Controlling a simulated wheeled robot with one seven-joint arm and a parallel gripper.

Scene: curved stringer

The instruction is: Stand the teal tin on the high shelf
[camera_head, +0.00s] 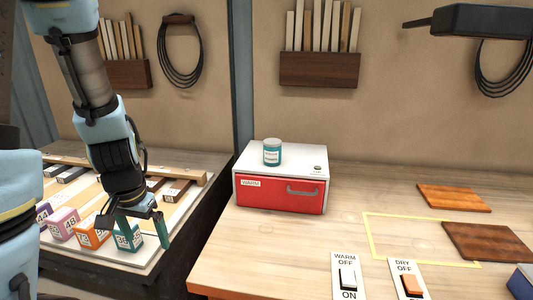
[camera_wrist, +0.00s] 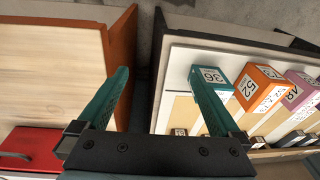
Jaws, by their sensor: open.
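The teal tin (camera_head: 272,152), a small round can with a pale lid and white label, stands upright on a white box with a red door (camera_head: 275,195) marked WARM. My gripper (camera_head: 142,232) is left of and lower than the tin, pointing down over the gap beside the left bench. Its teal fingers are apart, with nothing between them in the wrist view (camera_wrist: 158,78). The tin is not visible in the wrist view. I cannot make out a high shelf in either view.
A teal numbered block (camera_head: 127,238) is close to my fingers, beside an orange block (camera_head: 92,232) and others on the left bench. Wooden boards (camera_head: 454,197) and WARM (camera_head: 347,278) and DRY (camera_head: 408,281) switches are on the right bench. Its middle is clear.

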